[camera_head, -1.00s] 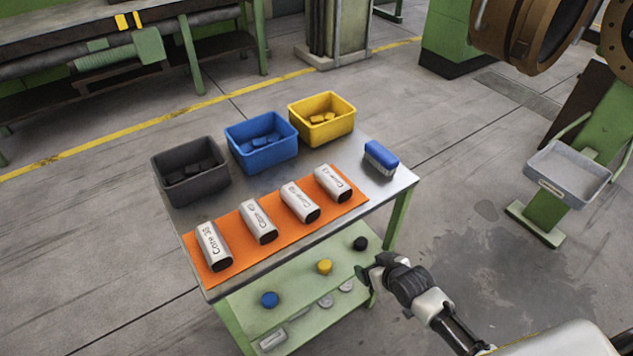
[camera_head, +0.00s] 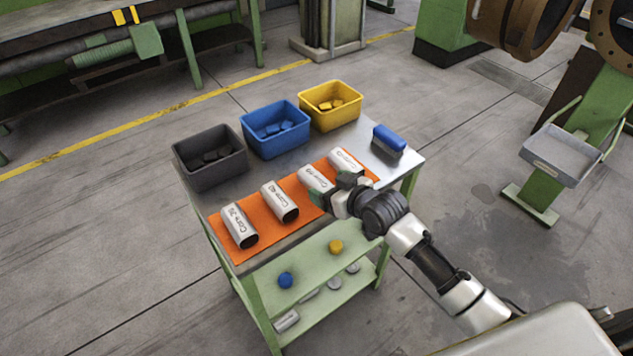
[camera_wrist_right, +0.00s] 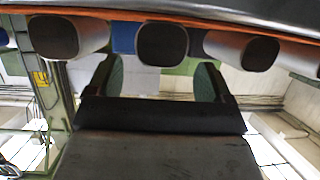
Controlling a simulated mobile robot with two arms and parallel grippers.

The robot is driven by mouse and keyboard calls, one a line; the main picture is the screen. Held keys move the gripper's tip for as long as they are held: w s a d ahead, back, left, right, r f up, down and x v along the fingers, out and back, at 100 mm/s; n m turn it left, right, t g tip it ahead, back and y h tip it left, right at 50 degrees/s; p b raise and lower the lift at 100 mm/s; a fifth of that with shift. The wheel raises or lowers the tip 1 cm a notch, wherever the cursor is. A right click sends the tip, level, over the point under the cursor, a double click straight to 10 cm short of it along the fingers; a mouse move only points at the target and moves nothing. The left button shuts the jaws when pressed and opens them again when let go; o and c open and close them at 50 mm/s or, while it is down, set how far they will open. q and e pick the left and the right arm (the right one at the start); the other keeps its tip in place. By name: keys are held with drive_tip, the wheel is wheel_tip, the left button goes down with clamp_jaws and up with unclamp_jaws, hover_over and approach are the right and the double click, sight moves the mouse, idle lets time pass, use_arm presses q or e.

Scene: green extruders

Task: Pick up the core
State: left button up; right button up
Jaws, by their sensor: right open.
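Four white cores with dark ends and printed labels lie in a row on an orange mat (camera_head: 262,222). From left to right they are the first core (camera_head: 239,226), the second core (camera_head: 280,201), the third core (camera_head: 313,178) and the fourth core (camera_head: 345,159). My right gripper (camera_head: 334,190) is open at the near end of the third core and hides part of it. In the right wrist view, the picture is upside down; the green-padded fingers (camera_wrist_right: 158,80) stand apart, with one core's dark end (camera_wrist_right: 162,44) centred between them. My left gripper is out of view.
A grey bin (camera_head: 208,178), a blue bin (camera_head: 275,148) and a yellow bin (camera_head: 331,118) stand along the table's far side. A blue-topped brush (camera_head: 389,140) lies at the right end. The green lower shelf (camera_head: 310,262) holds small blue, yellow and grey pieces.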

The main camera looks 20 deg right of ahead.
sight(321, 182)
drive_tip(key=x, duration=0.4)
drive_tip(key=shift+w, duration=0.1)
drive_tip(key=shift+c, duration=0.5)
drive_tip(key=c, duration=1)
drive_tip(key=shift+c, duration=0.8)
drive_tip(key=shift+r, duration=0.1)
